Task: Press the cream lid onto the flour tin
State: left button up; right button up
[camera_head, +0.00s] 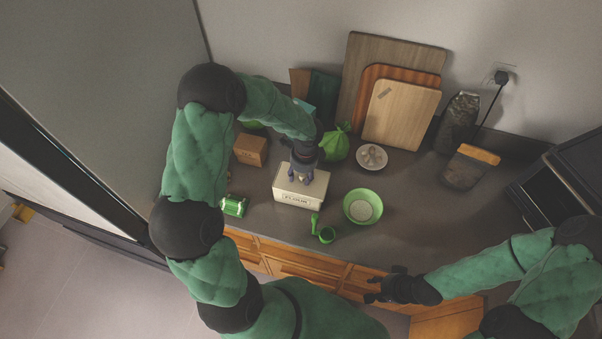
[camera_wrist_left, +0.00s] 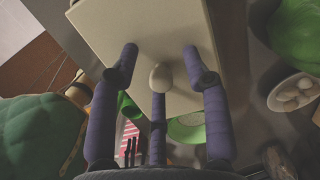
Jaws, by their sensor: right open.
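The cream flour tin (camera_head: 298,199), marked FLOUR, stands on the grey counter near its front edge. The flat cream lid (camera_head: 318,183) is on top of it; I cannot tell whether it is fully seated. In the left wrist view the lid (camera_wrist_left: 100,30) has a small round knob (camera_wrist_left: 160,77). My left gripper (camera_head: 300,178) points down over the lid, its fingers spread around the knob with gaps visible at the sides. It partly hides the lid. My right gripper (camera_head: 372,289) is open and empty, in front of the counter edge, away from the tin.
A green bag (camera_head: 336,144) and cutting boards (camera_head: 401,117) are behind.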

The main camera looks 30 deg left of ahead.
pick_arm(q)
jog(key=shift+r, duration=0.15)
jog(key=shift+w+r, duration=0.1)
jog(key=shift+r, duration=0.15)
notch_tip(320, 180, up, 11)
jog(key=d, duration=0.1)
jog(key=shift+d, duration=0.1)
dwell(0.7)
